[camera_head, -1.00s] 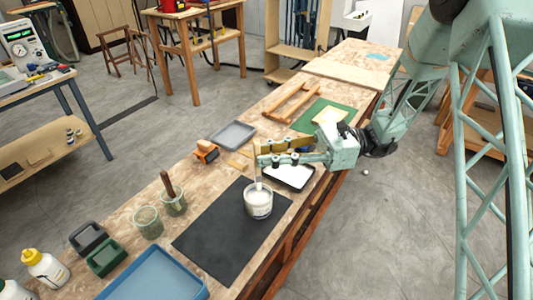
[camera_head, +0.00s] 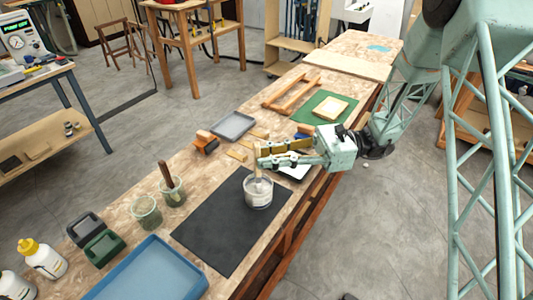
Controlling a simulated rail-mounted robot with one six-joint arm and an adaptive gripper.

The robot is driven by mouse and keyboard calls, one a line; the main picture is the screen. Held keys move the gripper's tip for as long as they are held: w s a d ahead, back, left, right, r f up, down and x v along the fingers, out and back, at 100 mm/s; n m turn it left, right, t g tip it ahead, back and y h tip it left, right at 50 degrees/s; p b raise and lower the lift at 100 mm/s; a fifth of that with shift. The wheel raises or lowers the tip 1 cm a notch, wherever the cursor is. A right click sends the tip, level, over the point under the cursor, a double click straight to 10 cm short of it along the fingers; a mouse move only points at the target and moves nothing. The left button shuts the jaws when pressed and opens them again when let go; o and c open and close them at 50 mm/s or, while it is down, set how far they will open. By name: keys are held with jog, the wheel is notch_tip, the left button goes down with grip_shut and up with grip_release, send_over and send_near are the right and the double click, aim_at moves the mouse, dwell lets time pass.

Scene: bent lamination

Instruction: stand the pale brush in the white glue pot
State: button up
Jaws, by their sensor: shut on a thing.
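The white glue pot (camera_head: 258,196) is a clear-sided round jar with white contents. It stands upright on the black mat (camera_head: 222,232), near its far end. My gripper (camera_head: 262,158) is shut on the pale brush (camera_head: 258,173) just above the pot. The brush hangs close to upright, and its lower end is within the pot's mouth. The jaws hide the upper part of the brush. I cannot tell whether its tip touches the bottom.
Two glass jars (camera_head: 147,212), one holding a dark-handled brush (camera_head: 166,176), stand left of the mat. A grey tray (camera_head: 233,125) and wooden pieces lie beyond.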

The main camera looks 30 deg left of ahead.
jog(key=shift+f, duration=1.35)
jog(key=shift+b, duration=0.3)
jog(key=o, duration=0.9)
jog(key=shift+w, duration=0.1)
jog(key=shift+v, duration=5.95)
